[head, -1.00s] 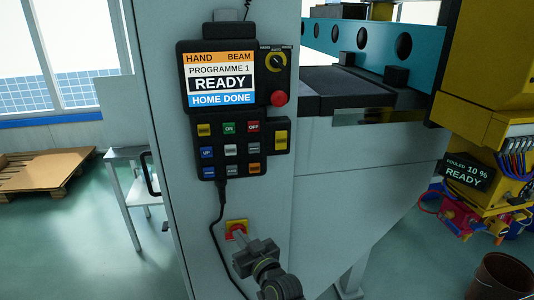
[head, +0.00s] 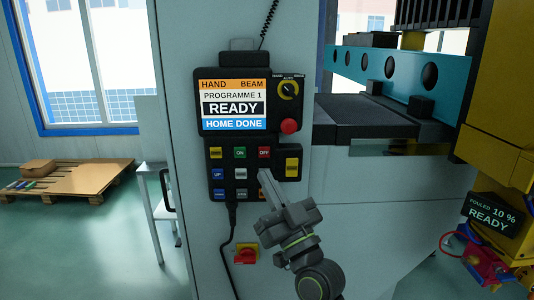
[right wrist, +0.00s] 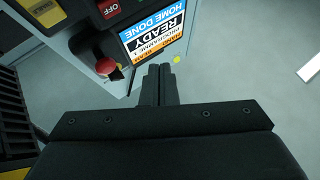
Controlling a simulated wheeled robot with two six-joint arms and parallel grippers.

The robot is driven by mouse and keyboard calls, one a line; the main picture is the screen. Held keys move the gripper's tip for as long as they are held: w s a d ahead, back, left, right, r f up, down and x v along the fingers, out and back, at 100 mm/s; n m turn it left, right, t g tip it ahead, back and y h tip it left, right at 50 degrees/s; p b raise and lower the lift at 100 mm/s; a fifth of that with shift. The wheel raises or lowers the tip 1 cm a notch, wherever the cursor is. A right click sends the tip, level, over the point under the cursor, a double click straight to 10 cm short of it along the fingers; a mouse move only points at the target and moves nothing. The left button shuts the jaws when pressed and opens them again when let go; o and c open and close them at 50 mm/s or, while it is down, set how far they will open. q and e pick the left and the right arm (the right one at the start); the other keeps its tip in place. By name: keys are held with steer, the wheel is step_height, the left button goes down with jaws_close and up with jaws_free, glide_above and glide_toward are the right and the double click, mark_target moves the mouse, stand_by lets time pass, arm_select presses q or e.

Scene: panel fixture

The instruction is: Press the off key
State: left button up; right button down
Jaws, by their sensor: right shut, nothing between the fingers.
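The off key (head: 264,152) is a small red key at the right of the top row of the black hand panel's keypad. It also shows in the right wrist view (right wrist: 110,12), at the top, left of the screen. My right gripper (head: 265,174) is shut and empty. In the head view its tips are just below the off key and cover part of the keys under it. In the right wrist view the shut fingers (right wrist: 158,82) point towards the screen's side, clear of the key. I see no contact with the key. My left gripper is not in view.
The screen (head: 234,104) reads READY, HOME DONE. A red mushroom button (head: 289,126) and a selector knob (head: 288,90) are right of it. A yellow key (head: 292,165) is right of the keypad. A red-and-yellow switch (head: 246,254) sits below. A cable hangs from the panel.

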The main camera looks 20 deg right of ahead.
steer(key=shift+w, duration=0.2)
glide_toward(260, 147)
step_height(260, 147, up, 3)
steer(key=w+a, duration=0.2)
steer(key=shift+w+d+r, duration=0.1)
steer(key=shift+w+r, duration=0.1)
steer(key=shift+w, duration=0.4)
stand_by(1.6)
steer(key=shift+w+d, duration=0.1)
steer(key=shift+w, duration=0.3)
steer(key=shift+w+d, duration=0.1)
steer(key=shift+w, duration=0.3)
stand_by(0.6)
steer(key=shift+s, duration=0.15)
steer(key=shift+s+a, duration=0.2)
steer(key=shift+s, duration=0.5)
steer(key=shift+s, duration=0.1)
